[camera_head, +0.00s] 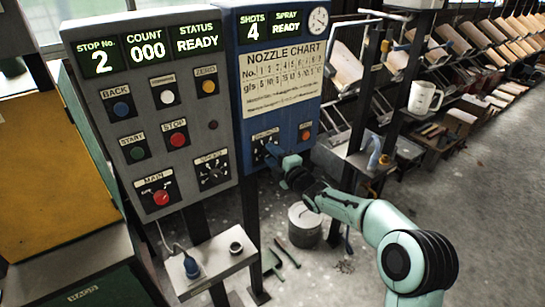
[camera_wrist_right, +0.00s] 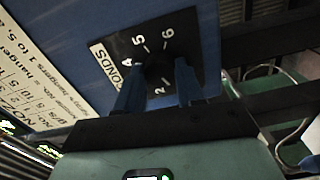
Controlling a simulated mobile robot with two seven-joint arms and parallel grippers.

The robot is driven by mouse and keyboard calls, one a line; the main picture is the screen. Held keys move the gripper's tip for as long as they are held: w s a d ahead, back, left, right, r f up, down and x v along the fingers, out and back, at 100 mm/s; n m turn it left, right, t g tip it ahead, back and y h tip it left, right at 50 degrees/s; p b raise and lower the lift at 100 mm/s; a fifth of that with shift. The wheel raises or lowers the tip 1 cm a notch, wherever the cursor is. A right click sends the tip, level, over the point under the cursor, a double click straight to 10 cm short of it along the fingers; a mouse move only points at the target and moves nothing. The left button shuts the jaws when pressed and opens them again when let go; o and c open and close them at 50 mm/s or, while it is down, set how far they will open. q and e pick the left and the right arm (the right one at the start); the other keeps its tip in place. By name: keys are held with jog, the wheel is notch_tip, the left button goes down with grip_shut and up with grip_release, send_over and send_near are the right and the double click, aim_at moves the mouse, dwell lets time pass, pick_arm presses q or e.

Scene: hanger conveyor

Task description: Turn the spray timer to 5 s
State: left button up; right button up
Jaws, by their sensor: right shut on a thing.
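The spray timer is a black dial plate (camera_head: 262,138) marked in seconds, low on the blue panel. In the right wrist view its plate (camera_wrist_right: 190,28) shows the numbers 4, 5 and 6 along the upper side, and a 2 near the fingers. My right gripper (camera_head: 275,158) is at this dial. Its two blue fingers (camera_wrist_right: 158,72) are shut on the dark knob (camera_wrist_right: 157,62) at the plate's centre. The fingers hide much of the knob, and I cannot tell which number it points to. My left gripper is not in view.
The blue panel (camera_head: 237,90) carries a nozzle chart (camera_head: 284,76), a display reading 4 shots and spray READY, and an orange button (camera_head: 305,134). The grey panel (camera_head: 118,90) with buttons stands at left. A hanger rack with a white jug (camera_head: 424,97) stands to the right.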

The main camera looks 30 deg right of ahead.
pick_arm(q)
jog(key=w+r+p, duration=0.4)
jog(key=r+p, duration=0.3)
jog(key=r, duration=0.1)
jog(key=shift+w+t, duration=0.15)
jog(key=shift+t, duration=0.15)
pick_arm(e)
jog(key=shift+n, duration=17.6)
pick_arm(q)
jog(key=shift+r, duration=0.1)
pick_arm(e)
jog(key=o, duration=1)
jog(key=shift+o, duration=0.2)
